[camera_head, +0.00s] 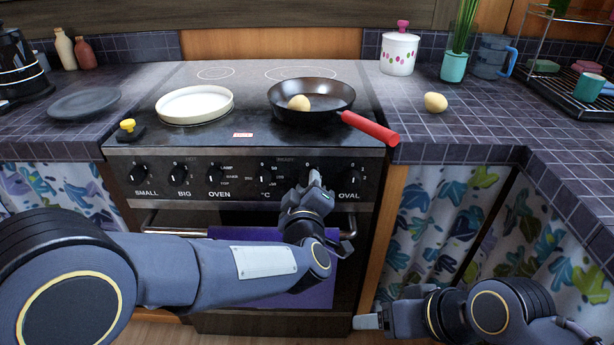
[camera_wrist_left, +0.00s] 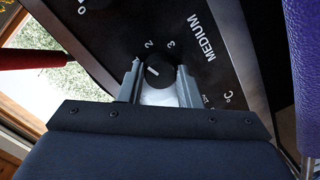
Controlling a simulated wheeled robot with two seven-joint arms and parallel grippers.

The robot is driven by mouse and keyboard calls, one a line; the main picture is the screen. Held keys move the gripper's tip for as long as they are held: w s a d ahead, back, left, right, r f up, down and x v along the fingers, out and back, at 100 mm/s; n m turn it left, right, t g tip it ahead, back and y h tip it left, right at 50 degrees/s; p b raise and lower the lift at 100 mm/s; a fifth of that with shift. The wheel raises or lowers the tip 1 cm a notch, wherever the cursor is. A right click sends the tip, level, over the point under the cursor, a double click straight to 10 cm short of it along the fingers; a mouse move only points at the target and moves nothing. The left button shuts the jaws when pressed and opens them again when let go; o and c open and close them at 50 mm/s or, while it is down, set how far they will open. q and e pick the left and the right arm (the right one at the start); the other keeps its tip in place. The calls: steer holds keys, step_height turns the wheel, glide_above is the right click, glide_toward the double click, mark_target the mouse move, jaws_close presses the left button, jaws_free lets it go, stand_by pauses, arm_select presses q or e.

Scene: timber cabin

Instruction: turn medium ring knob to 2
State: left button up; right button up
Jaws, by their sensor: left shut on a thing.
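The medium ring knob (camera_wrist_left: 160,72) is a round black knob on the dark stove panel, beside the word MEDIUM in the left wrist view. The numbers 2 and 3 show past its rim, and a short pale mark lies on its face toward the 2 side. My left gripper (camera_head: 315,180) is at the panel, its two fingers on either side of the knob, shut on it; in the head view the gripper mostly hides this knob. My right gripper (camera_head: 368,322) is low at the right, away from the panel; its jaw gap is unclear.
The oval knob (camera_head: 348,172) is just right of the left gripper, and the oven knob (camera_head: 216,175) is further left. A black pan (camera_head: 312,112) with a red handle juts over the stove's front edge. A purple towel (camera_head: 270,236) hangs below the panel.

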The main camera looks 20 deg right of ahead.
arm_select(q)
steer(key=m+p, duration=0.3)
steer(key=m, duration=0.1)
steer(key=shift+m+y, duration=0.3)
steer(key=shift+y, duration=0.1)
steer(key=shift+f+m, duration=0.1)
steer(key=shift+m, duration=0.2)
steer(key=o, duration=1)
steer(key=shift+c, duration=0.2)
steer(key=shift+s, duration=0.1)
steer(key=v, duration=0.7)
steer(key=shift+s+p, duration=0.35)
steer(key=shift+p, duration=0.1)
